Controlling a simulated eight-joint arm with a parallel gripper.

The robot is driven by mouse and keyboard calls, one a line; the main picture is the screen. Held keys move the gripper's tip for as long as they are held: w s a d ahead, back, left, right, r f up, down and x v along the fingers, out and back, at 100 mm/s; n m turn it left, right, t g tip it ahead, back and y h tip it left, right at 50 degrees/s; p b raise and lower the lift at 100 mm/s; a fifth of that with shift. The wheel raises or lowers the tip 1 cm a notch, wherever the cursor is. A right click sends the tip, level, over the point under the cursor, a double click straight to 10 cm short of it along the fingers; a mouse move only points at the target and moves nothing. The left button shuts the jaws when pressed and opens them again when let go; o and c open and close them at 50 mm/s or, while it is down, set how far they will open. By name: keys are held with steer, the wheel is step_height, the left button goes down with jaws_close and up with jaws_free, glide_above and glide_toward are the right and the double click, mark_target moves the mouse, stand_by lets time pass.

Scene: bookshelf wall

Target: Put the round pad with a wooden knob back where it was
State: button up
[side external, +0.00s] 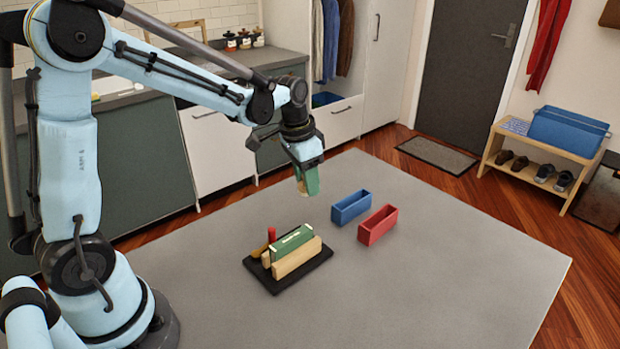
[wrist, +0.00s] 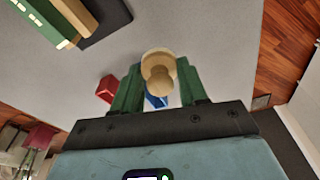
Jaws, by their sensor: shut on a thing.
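My gripper (side external: 308,183) is raised above the grey table, behind and to the left of the blue box. In the wrist view its green fingers (wrist: 158,80) are closed on a pale wooden knob (wrist: 157,78) with a wider rounded part just beyond it. This appears to be the round pad with a wooden knob; its pad face cannot be made out. In the side view only a small tan bit (side external: 301,188) of it shows by the fingertips. It is held clear of the table.
A black base (side external: 290,283) carries a wooden block (side external: 297,259), a green piece (side external: 292,242) and a small red item (side external: 272,235). An open blue box (side external: 351,208) and an open red box (side external: 377,226) stand to its right. The table's right side is clear.

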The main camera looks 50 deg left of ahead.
glide_above(300, 203)
steer(key=f, duration=0.3)
steer(key=shift+s+a+f, duration=0.15)
steer(key=shift+s+f, duration=0.1)
steer(key=shift+f, duration=1.95)
steer(key=shift+f, duration=0.15)
steer(key=o, duration=1.2)
